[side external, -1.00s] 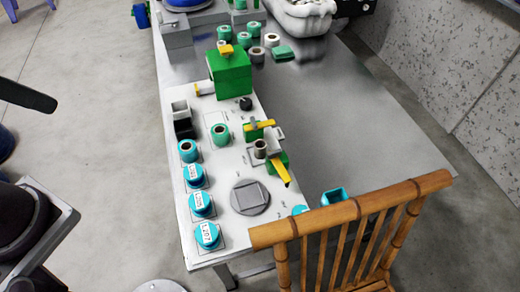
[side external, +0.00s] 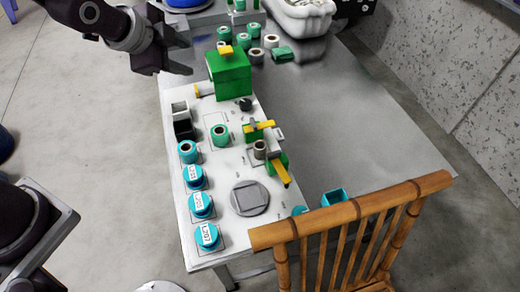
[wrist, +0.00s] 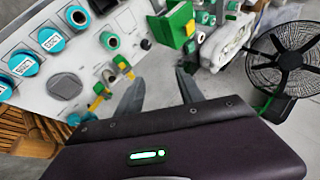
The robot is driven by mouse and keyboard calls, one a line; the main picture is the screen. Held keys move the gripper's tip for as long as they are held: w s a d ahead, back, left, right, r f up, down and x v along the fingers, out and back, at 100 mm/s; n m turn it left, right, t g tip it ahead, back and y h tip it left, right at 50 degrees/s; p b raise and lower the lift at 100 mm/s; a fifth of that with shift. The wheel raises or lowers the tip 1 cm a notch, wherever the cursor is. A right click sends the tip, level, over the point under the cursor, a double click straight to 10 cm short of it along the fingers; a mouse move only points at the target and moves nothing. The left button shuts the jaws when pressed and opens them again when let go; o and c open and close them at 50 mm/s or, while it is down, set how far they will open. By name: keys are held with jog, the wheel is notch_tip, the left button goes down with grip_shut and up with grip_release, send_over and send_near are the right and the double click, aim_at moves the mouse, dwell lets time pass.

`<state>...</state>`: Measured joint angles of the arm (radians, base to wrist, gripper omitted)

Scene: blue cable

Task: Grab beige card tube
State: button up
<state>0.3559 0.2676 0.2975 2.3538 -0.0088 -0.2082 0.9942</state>
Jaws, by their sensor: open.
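A short beige tube (side external: 260,149) with a dark round opening stands upright on the pale panel, beside yellow and green parts. It also shows in the wrist view (wrist: 109,77), left of my fingers. Two other pale tubes, one whitish (side external: 271,41) and one greyish (side external: 257,55), stand among green tubes at the far end, so I cannot be fully sure which is card. My gripper (side external: 184,56) is above the table's far left edge, away from all these tubes. In the wrist view its two fingers (wrist: 158,78) are spread with nothing between them.
A green box (side external: 230,72) with a yellow part on top stands near my gripper. Several blue labelled caps (side external: 201,204) line the panel's left edge. A white bin (side external: 301,14) sits at the back. A bamboo chair (side external: 352,226) blocks the front. The table's right side is clear.

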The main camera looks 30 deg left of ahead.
jog(key=w+d+f+m+t, duration=0.25)
jog(key=w+f+m, duration=0.45)
jog(key=f, duration=0.4)
jog(key=m+h, duration=0.7)
jog(key=m, duration=1.5)
send_near(258, 146)
jog(key=shift+d+t+x, duration=0.2)
jog(key=shift+t+x, duration=0.05)
jog(key=shift+x, duration=0.9)
jog(key=shift+m, duration=0.3)
jog(key=x, duration=0.6)
jog(key=shift+w+f, duration=0.1)
jog(key=shift+f, duration=0.1)
jog(key=shift+w+d+f, duration=0.1)
jog(key=shift+w, duration=0.1)
grip_shut()
